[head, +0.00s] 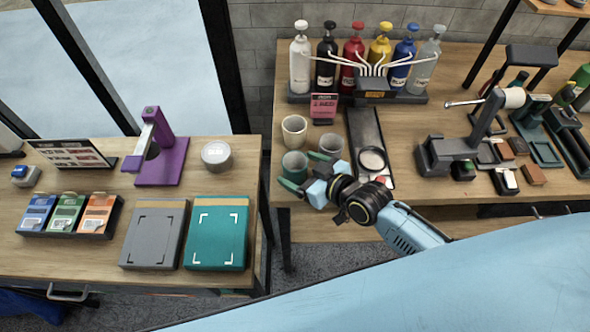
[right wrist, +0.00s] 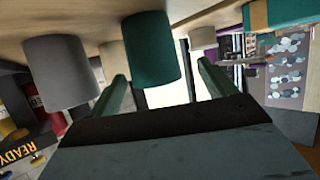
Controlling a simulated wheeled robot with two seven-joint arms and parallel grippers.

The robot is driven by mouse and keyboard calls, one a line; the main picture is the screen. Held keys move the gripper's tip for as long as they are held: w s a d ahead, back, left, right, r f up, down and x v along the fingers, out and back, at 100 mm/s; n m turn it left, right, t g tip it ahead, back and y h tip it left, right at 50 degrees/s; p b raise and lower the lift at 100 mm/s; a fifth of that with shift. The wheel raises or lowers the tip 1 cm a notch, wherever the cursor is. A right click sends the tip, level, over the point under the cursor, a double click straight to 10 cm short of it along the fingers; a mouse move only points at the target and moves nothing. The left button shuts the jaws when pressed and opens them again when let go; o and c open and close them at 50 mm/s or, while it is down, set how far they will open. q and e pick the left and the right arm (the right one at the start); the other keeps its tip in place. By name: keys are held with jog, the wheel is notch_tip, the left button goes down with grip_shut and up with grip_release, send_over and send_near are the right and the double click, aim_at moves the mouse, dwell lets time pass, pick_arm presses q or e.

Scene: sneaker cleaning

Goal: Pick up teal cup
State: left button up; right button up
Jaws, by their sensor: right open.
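The teal cup (head: 293,164) stands upright near the front left corner of the right-hand table. My right gripper (head: 300,170) is open beside it, with its green fingertips at the cup's near and right sides. In the right wrist view the teal cup (right wrist: 150,48) appears upside down, ahead of the palm and between the two spread fingers (right wrist: 162,70). No firm contact can be made out. My left gripper is not in view.
A grey cup (head: 331,143) stands close on the right and a cream cup (head: 294,130) behind. A dark tray (head: 366,128) lies to the right. A rack of bottles (head: 345,98) is at the back. A gap separates the left table (head: 120,203), which holds flat boxes and a purple stand.

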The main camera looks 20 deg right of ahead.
aim_at(287, 159)
jog(key=x, duration=0.5)
jog(key=shift+w+d+r, duration=0.2)
jog(key=shift+w+r, duration=0.05)
jog(key=shift+c, duration=0.4)
jog(key=c, duration=0.9)
